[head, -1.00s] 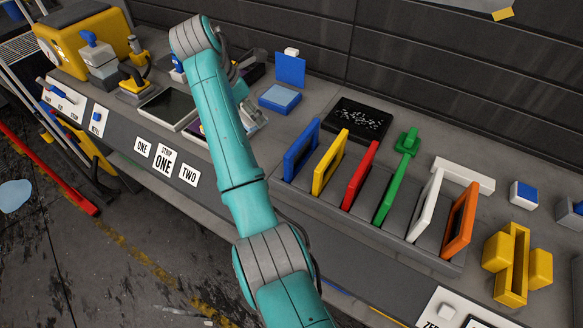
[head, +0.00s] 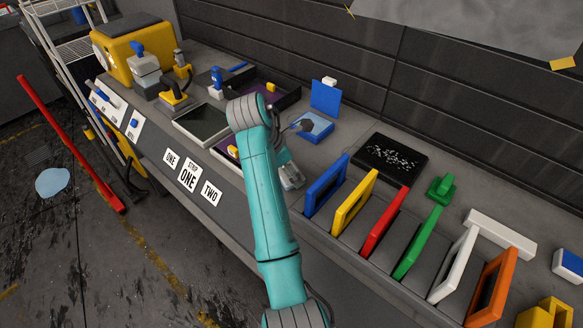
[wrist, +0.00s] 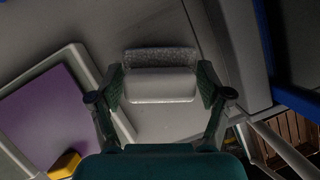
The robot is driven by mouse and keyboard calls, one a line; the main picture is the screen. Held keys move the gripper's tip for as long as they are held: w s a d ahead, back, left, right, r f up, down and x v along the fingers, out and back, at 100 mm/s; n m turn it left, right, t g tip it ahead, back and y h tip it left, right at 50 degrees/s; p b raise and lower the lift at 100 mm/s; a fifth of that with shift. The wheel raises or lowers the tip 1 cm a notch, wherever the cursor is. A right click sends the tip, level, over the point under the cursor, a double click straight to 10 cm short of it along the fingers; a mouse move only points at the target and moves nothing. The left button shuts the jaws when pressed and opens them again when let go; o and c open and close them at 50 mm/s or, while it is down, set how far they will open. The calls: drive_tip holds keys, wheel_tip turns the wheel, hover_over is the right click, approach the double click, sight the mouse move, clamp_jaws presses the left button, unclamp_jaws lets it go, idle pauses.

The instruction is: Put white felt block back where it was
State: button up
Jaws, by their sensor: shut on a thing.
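The white felt block (wrist: 161,86) is between the fingers of my gripper (wrist: 161,80) in the wrist view. It has a pale smooth body and a speckled grey strip along its far side. Both fingers press on its ends. Grey bench surface lies beneath it; I cannot tell whether the block touches it. In the head view my teal arm covers most of the gripper (head: 290,177), which is low by the bench's front, left of the blue frame (head: 326,186). The block is not clear there.
A purple-lined tray (wrist: 46,122) with a yellow block (wrist: 64,165) lies left in the wrist view. The blue frame's edge (wrist: 264,40) rises close on the right. An open blue case (head: 318,124) stands behind, and a row of coloured frames runs right. A dark-topped tray (head: 203,123) lies left.

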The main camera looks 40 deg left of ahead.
drive_tip(key=shift+f, duration=0.55)
drive_tip(key=shift+f, duration=0.1)
drive_tip(key=o, duration=1.1)
drive_tip(key=shift+c, duration=0.2)
